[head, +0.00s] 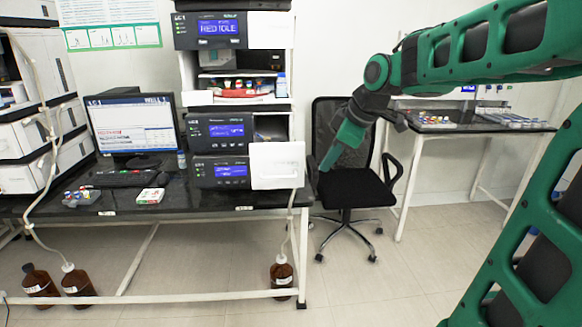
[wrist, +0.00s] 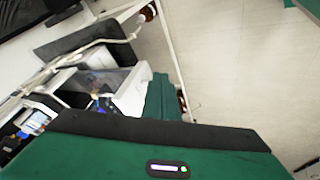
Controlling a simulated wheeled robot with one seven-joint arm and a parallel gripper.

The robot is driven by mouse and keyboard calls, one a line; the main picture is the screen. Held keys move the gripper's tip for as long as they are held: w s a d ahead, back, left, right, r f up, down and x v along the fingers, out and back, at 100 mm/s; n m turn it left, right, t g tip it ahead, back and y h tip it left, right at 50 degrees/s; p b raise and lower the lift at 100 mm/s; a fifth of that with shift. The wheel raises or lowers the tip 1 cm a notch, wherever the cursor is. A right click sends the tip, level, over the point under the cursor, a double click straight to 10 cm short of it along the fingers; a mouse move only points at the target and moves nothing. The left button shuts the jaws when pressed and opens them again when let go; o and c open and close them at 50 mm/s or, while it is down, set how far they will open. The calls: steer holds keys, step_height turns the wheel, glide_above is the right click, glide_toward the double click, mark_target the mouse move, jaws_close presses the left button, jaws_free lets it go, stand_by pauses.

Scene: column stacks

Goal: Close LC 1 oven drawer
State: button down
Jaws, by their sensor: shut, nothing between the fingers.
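The instrument stack (head: 221,173) stands at the right end of the bench, with a lit blue display on its lowest unit. Beside that display a white drawer front (head: 277,165) looks larger and nearer than the panels above, so the drawer appears pulled out. In the wrist view a white open drawer or housing (wrist: 130,92) with a grey inside lies just left of my fingers. My gripper (head: 326,163) points down, shut and empty, right of the white front. A gap shows between them in the head view; contact cannot be told. My gripper also shows in the wrist view (wrist: 165,97).
A black office chair (head: 352,185) stands behind my gripper. A monitor (head: 133,125) and a keyboard (head: 125,178) are on the black bench. Open floor lies in front; a side table (head: 475,125) is at right.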

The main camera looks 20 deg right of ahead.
mark_target(293, 165)
steer(key=w+a+r+n+t+y, duration=0.1)
steer(key=w+a+r+n, duration=0.2)
steer(key=w+n, duration=0.15)
steer(key=shift+m, duration=0.45)
steer(key=x, duration=0.9)
steer(key=shift+w+d+f, duration=0.1)
steer(key=shift+w+f, duration=0.15)
steer(key=shift+w, duration=0.1)
